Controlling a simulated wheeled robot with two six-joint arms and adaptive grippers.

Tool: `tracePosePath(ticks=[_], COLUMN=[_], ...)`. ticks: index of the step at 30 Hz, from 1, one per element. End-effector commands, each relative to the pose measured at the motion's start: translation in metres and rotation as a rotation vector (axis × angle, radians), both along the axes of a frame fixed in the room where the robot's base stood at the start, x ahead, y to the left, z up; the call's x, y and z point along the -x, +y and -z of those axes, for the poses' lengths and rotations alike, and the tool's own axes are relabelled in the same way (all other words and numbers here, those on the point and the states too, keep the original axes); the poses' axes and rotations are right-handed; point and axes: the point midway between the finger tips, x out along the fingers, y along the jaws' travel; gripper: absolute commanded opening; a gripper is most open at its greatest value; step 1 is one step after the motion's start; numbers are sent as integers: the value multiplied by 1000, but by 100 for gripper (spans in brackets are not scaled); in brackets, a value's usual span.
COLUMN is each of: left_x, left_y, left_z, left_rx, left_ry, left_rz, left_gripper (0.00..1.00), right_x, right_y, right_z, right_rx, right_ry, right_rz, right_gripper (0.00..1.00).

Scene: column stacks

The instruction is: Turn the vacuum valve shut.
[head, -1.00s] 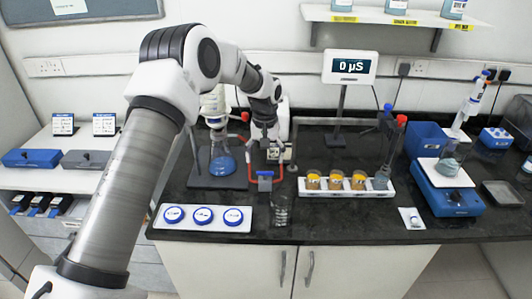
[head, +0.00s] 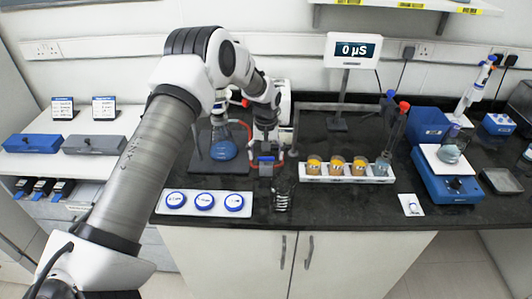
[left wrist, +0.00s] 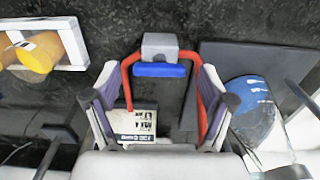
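The vacuum valve is a grey block with a blue handle (left wrist: 160,70) and red tubing at both sides. In the head view the valve (head: 266,161) stands on the dark bench, right of a flask with blue liquid (head: 223,150). My left gripper (head: 266,136) is above the valve, pointing down. In the left wrist view its two fingers (left wrist: 155,92) are spread apart, with the valve showing between and beyond them. No contact with the handle is visible. A small box with a printed label (left wrist: 135,122) shows between the fingers. My right gripper is in neither view.
A white rack (head: 345,175) with several orange-filled cups stands right of the valve. A blue instrument (head: 447,185) is at the right. The front bench between rack and instrument is mostly clear.

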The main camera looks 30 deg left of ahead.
Motion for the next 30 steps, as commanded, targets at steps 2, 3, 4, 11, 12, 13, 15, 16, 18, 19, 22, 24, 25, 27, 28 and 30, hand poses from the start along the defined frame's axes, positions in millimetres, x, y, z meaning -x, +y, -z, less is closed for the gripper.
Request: tracePosePath(ticks=[2, 3, 4, 11, 12, 13, 15, 16, 18, 19, 22, 24, 25, 27, 28, 30], left_x=[0, 0, 0, 0, 0, 0, 0, 0, 0, 0, 0, 0, 0, 0, 0, 0], left_y=[0, 0, 0, 0, 0, 0, 0, 0, 0, 0, 0, 0, 0, 0, 0, 0], left_z=[0, 0, 0, 1, 1, 1, 1, 1, 1, 1, 1, 2, 2, 2, 2, 2], left_rx=[0, 0, 0, 0, 0, 0, 0, 0, 0, 0, 0, 1, 0, 1, 1, 1], left_ry=[0, 0, 0, 0, 0, 0, 0, 0, 0, 0, 0, 1, 0, 1, 1, 1], left_rz=[0, 0, 0, 3, 6, 10, 23, 30, 53, 65, 116, 162, 184, 239, 265, 328], left_gripper=[51, 37, 27, 23, 23, 23, 23, 23, 23, 23, 23, 23, 23, 23, 23, 23], right_x=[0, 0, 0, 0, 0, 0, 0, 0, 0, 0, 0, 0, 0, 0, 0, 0], right_y=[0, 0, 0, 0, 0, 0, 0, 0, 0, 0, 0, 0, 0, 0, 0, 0], right_z=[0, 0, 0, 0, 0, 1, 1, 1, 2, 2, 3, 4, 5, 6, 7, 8], right_rx=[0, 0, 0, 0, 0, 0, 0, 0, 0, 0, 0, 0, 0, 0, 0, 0], right_ry=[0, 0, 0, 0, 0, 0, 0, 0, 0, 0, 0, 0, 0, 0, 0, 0], right_rz=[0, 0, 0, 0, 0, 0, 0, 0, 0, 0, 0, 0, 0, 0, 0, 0], right_gripper=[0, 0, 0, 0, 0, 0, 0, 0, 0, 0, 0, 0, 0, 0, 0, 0])
